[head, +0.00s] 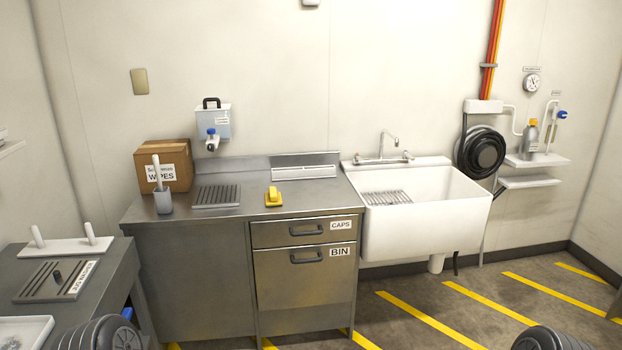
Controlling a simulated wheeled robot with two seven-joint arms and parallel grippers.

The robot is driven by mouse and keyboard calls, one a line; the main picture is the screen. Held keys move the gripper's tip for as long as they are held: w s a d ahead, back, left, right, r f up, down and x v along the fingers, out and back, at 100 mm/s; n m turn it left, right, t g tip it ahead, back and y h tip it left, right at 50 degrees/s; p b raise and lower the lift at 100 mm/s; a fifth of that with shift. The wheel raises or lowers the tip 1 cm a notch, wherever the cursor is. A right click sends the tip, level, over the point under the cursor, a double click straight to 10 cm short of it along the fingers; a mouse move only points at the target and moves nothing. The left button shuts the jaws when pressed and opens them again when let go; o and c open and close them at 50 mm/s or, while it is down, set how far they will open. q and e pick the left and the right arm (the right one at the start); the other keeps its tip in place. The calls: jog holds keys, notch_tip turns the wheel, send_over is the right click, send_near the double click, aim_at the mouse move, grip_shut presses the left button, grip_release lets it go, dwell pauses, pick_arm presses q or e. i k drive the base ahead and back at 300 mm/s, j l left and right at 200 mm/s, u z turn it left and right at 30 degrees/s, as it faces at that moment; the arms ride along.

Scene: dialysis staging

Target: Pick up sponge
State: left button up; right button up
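The sponge (273,197) appears to be the small yellow block on the steel counter (240,213), right of a ribbed drain tray (217,196) and above the drawer labelled CAPS. A raised part sits on its top. It stands apart from the things around it, and nothing touches it. Neither of my grippers shows in the head view; only dark ribbed parts of my arms appear at the bottom left and bottom right edges.
A WIPES box (178,170) and a grey cup (163,201) with a white handle stand at the counter's left. A white sink (425,225) adjoins on the right. A side bench (115,275) is at lower left. The striped floor ahead is clear.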

aim_at(273, 197)
jog(key=i+j+z, duration=0.7)
jog(key=i+j, duration=0.2)
jog(key=i+j+z, duration=0.2)
jog(key=j, duration=0.25)
jog(key=i+j+z, duration=0.25)
jog(key=j, duration=0.2)
jog(key=i+j+z, duration=0.2)
jog(key=j, duration=0.3)
